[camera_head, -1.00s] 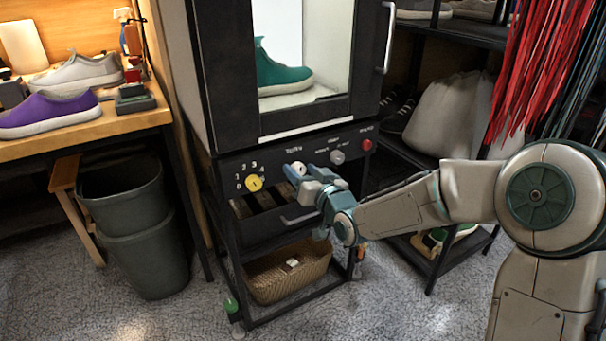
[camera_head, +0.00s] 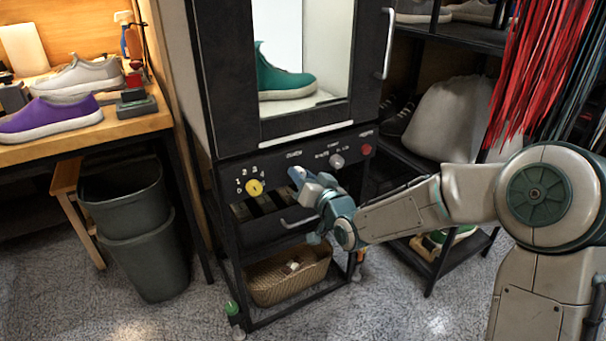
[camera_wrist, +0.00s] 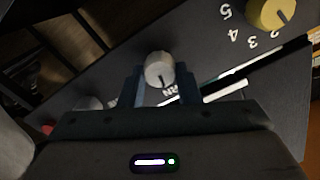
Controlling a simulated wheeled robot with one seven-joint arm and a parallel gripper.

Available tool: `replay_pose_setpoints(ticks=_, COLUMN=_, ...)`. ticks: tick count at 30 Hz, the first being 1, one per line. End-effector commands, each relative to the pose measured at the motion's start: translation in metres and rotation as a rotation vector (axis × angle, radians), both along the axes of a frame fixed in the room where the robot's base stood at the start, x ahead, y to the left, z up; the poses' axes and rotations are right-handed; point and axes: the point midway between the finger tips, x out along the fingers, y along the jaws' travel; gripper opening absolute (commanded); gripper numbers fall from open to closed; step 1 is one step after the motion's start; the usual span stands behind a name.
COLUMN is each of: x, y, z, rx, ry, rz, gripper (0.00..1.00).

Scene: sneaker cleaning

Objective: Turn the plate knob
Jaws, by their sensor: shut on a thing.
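The control panel on the black cabinet's front has a middle knob hidden behind my gripper (camera_head: 297,174) in the head view. In the wrist view a pale grey round knob (camera_wrist: 159,69) with a small dark mark stands between my two fingers (camera_wrist: 158,88). My gripper is shut on this knob, one finger on each side. White letters beside it are partly covered, so I cannot read the whole label. A yellow knob (camera_head: 254,187) with numbers around it is to the left; it also shows in the wrist view (camera_wrist: 271,13).
A grey knob (camera_head: 337,161) and a red button (camera_head: 366,150) are right of my gripper. A drawer handle (camera_head: 299,222) is just below. A green sneaker (camera_head: 284,78) is behind the cabinet's glass. A wicker basket (camera_head: 290,282) sits underneath.

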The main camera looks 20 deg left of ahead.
Motion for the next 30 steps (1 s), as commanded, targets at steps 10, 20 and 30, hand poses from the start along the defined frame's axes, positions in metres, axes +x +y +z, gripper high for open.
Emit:
replay_pose_setpoints(ticks=10, x=0.0011, y=-0.0013, z=0.0016, rx=0.22, ry=0.242, rz=-0.001, gripper=0.07)
replay_pose_setpoints(ticks=20, x=0.0018, y=-0.002, z=0.0004, rx=0.433, ry=0.474, rz=-0.002, gripper=0.07)
replay_pose_setpoints(ticks=30, x=0.0021, y=-0.0025, z=-0.0017, rx=0.65, ry=0.71, rz=-0.003, gripper=0.07)
